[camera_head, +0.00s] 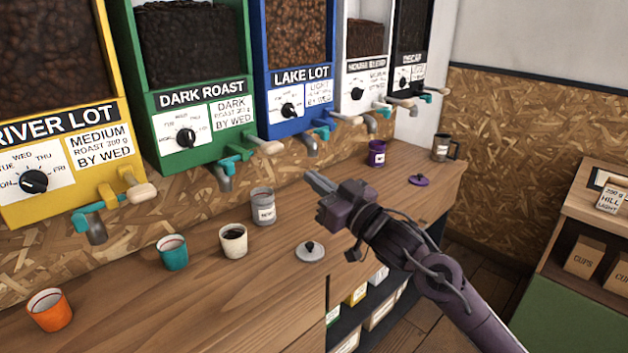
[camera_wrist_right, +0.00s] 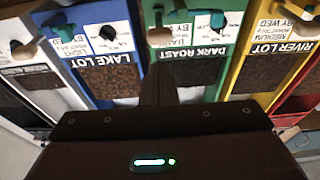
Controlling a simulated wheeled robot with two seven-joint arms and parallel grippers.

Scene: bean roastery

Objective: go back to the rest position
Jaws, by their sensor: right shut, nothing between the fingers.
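My right gripper (camera_head: 321,183) is shut and empty. It hangs above the wooden counter (camera_head: 200,300), in front of the dispensers, with its arm coming in from the lower right. In the right wrist view the gripper body fills the lower middle, and its shut fingers (camera_wrist_right: 158,38) point at the dispensers. My left gripper shows in neither view.
Dispensers line the wall, among them River Lot (camera_head: 66,130), Dark Roast (camera_head: 190,95) and Lake Lot (camera_head: 302,76). Orange (camera_head: 50,312), teal (camera_head: 173,255) and white (camera_head: 233,243) cups, a grey canister (camera_head: 263,208), a lid (camera_head: 310,252) and a purple canister (camera_head: 376,155) stand on the counter.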

